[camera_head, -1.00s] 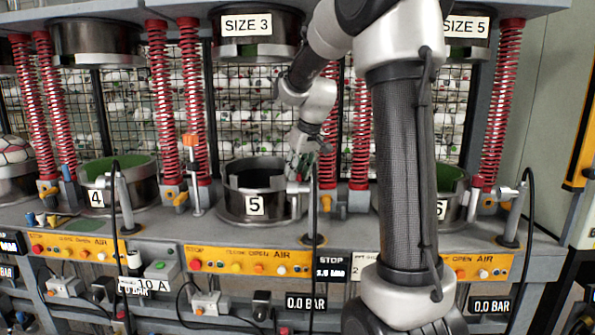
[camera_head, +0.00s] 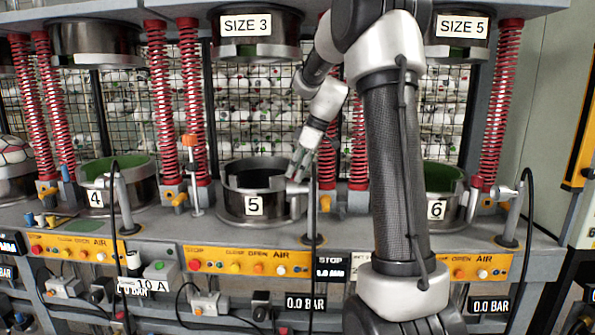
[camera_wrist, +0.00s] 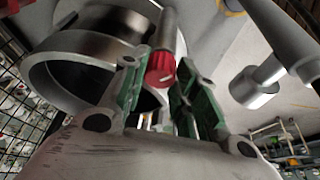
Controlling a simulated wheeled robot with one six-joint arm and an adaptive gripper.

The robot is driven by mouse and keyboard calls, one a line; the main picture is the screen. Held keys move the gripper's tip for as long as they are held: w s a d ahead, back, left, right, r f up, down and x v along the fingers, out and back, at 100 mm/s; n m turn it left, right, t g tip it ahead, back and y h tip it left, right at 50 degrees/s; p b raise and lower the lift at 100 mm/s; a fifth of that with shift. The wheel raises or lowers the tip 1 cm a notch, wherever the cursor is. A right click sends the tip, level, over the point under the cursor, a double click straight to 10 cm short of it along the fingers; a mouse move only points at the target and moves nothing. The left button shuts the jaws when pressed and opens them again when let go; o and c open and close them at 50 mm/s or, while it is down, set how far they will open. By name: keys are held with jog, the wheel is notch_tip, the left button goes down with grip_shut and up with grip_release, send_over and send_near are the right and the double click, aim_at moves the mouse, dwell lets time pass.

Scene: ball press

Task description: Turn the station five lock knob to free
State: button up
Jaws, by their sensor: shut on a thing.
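The station five lock knob is a red knob with a white mark (camera_wrist: 160,68), seen in the wrist view at the end of a grey stem beside a metal ring. My gripper (camera_wrist: 157,76) has its green-padded fingers on either side of the knob and is shut on it. In the head view my gripper (camera_head: 297,174) points down at the right side of the station five ring (camera_head: 232,208), which carries the label 5. The knob is hidden there behind the fingers. Which setting the white mark points to cannot be read.
A grey post with a black hose (camera_head: 313,200) stands just right of my gripper. Red springs (camera_head: 190,100) flank the station. The upper SIZE 3 die (camera_head: 255,48) hangs above the ring. A yellow button panel (camera_head: 247,261) runs along the front.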

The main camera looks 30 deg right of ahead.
jog(key=n+g, duration=0.1)
jog(key=n, duration=0.4)
jog(key=shift+w+d+g+y, duration=0.1)
jog(key=shift+w+g+y, duration=0.05)
jog(key=shift+g+y, duration=0.25)
dwell(0.3)
jog(key=o, duration=1)
jog(key=v, duration=1.2)
